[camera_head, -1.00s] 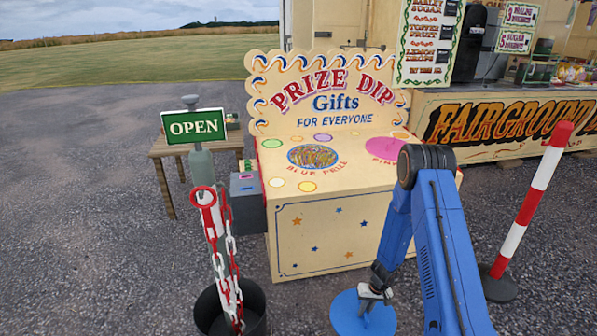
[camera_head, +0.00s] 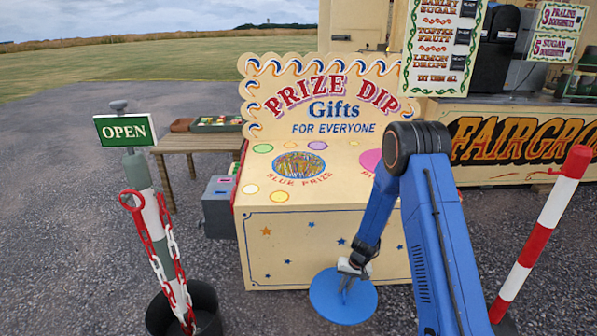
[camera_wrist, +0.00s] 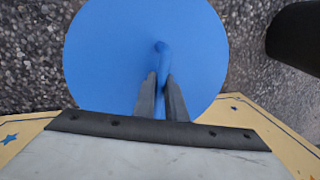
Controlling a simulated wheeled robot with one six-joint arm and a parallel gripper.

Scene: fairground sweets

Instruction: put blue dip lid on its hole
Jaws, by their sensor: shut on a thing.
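The blue dip lid (camera_head: 325,302) is a flat round disc in front of the prize dip stall, low and near the stall's front panel. My gripper (camera_head: 347,278) is shut on its handle. In the wrist view the lid (camera_wrist: 110,60) fills the upper middle, and my gripper (camera_wrist: 161,95) pinches the blue handle (camera_wrist: 162,50). The blue prize hole (camera_head: 298,165) is an open round hole on the stall top, full of colourful things, with "BLUE PRIZE" lettered below it. A pink disc (camera_head: 371,160) lies to its right, partly hidden by my arm.
The stall's scalloped sign (camera_head: 330,95) rises behind the top. A red and white post (camera_head: 540,235) stands at right. An OPEN sign (camera_head: 125,130) and a chained post in a black tub (camera_head: 205,320) stand at left. A wooden table (camera_head: 190,143) is behind them.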

